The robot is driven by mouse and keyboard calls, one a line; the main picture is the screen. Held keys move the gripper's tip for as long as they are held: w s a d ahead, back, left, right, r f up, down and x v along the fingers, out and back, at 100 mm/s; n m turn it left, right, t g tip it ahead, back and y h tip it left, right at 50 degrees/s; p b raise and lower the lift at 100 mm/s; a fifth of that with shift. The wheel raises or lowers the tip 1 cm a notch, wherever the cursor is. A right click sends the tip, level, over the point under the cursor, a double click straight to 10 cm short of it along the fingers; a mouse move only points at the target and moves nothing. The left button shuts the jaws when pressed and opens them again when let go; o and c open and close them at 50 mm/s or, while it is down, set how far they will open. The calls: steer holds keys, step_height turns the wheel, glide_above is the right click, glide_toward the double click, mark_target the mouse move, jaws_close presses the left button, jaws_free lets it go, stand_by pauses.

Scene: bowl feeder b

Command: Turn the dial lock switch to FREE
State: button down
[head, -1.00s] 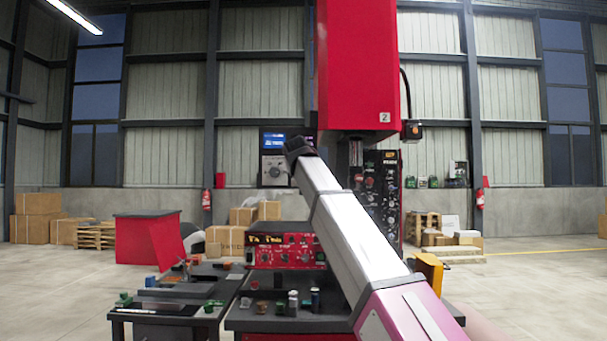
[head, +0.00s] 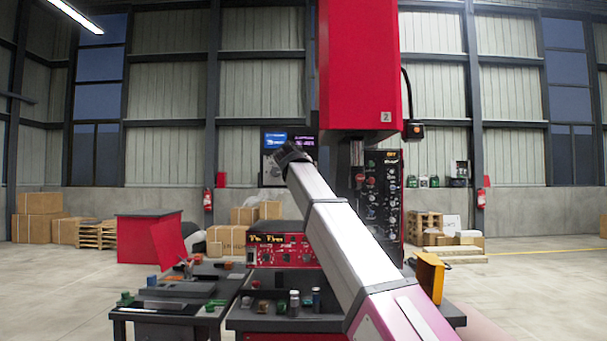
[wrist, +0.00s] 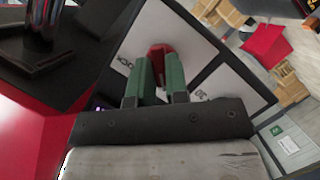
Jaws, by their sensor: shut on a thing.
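In the wrist view, my gripper (wrist: 160,65) has its two green fingers closed on a red dial knob (wrist: 158,49). The knob sits on a light grey panel (wrist: 185,28) with a dark frame. Part of the lettering "LOCK" shows left of the fingers. Another label to the right is partly covered and I cannot read it. The fingers hide much of the knob, so its exact pointing is unclear. In the head view, the end of my arm covers most of the grey panel (head: 267,168) below a lit display (head: 275,139), and the fingers are hidden.
A red machine head (head: 360,65) hangs above and right of my arm, with a black control panel (head: 382,195) under it. A red control box (head: 283,250) stands below my arm. Benches with small parts (head: 185,290) fill the front left. Open floor lies to both sides.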

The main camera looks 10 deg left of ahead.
steer(key=shift+w, duration=0.25)
steer(key=c, duration=1.1)
jaws_free()
steer(key=shift+d, duration=0.1)
steer(key=shift+w+f, duration=0.1)
steer(key=v, duration=1)
steer(key=shift+s, duration=0.3)
